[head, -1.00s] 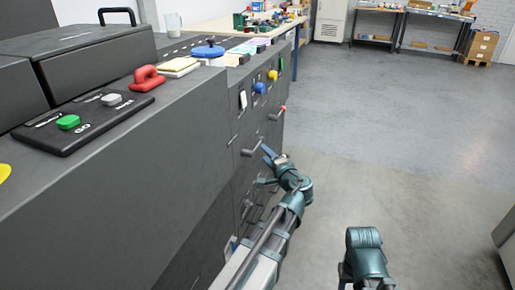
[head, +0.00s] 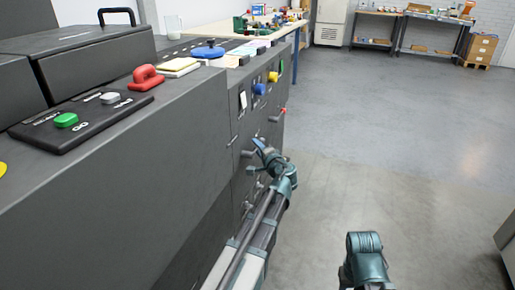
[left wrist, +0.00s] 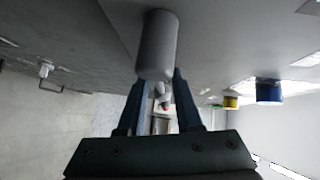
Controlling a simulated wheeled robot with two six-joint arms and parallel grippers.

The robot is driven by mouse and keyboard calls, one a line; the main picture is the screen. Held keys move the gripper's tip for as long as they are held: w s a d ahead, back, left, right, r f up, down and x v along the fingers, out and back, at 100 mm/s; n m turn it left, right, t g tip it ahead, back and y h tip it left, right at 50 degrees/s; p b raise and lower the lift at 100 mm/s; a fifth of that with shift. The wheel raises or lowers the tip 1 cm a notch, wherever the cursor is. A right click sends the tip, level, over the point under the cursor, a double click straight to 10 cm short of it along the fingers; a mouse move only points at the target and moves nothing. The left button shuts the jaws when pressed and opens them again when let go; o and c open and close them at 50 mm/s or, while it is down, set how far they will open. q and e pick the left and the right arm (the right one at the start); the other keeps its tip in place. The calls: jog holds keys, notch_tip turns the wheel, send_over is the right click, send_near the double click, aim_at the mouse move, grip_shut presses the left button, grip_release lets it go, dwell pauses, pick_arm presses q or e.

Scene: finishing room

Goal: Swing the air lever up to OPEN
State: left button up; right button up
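Several small levers and knobs sit on the front face of the dark grey machine (head: 190,135). A lever with a red tip (head: 277,114) sticks out near the far end. A grey lever (head: 248,153) is lower and nearer, just left of my left gripper (head: 260,148). In the left wrist view a grey cylindrical handle (left wrist: 158,45) stands at the tips of my left gripper (left wrist: 156,78). The two blue fingers are apart, one on each side of its end; contact is unclear. I cannot read any OPEN mark.
A blue knob (head: 259,89) and a yellow knob (head: 272,77) are above on the same face. A red handle (head: 146,78) and a button panel (head: 82,118) lie on top. The floor to the right is clear.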

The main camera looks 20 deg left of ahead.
pick_arm(q)
grip_shut()
dwell(1.2)
